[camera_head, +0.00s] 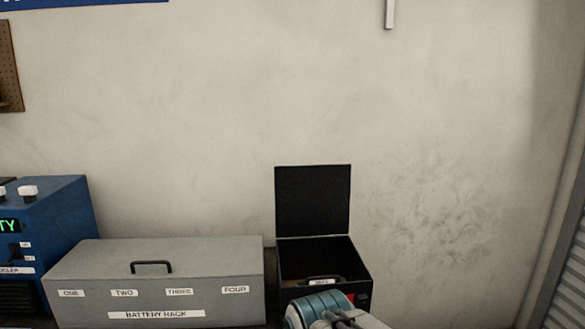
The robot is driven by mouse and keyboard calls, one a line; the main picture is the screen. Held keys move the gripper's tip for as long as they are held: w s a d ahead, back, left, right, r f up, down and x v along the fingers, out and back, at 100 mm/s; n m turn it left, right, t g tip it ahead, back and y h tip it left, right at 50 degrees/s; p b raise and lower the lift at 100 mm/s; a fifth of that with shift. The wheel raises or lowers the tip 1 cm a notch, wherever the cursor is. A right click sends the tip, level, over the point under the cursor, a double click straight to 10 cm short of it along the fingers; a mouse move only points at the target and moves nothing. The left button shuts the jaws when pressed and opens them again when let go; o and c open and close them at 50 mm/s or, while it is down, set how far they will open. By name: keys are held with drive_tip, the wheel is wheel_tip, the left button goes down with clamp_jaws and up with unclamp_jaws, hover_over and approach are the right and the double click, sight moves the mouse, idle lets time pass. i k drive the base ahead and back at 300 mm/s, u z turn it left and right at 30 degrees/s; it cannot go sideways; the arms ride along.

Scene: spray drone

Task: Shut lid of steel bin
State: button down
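A dark steel bin (361,274) stands at the lower middle of the head view, against the wall. Its black lid (312,200) is open and stands upright at the back edge. The inside looks dark, and I cannot make out any contents. A dark handle and a small white label, too small to read, show near the bin's front. A teal and grey part of my arm covers the lower front of the bin. My gripper's fingers cannot be made out in this view.
A grey battery rack (205,261) with a black handle stands just left of the bin. A blue unit (62,215) with white knobs is at the far left. The wall right of the bin is bare. A grey slatted surface (566,270) is at the right edge.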

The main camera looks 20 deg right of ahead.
sight(310, 200)
drive_tip(key=z, duration=0.55)
drive_tip(key=i, duration=0.9)
drive_tip(key=u, duration=0.05)
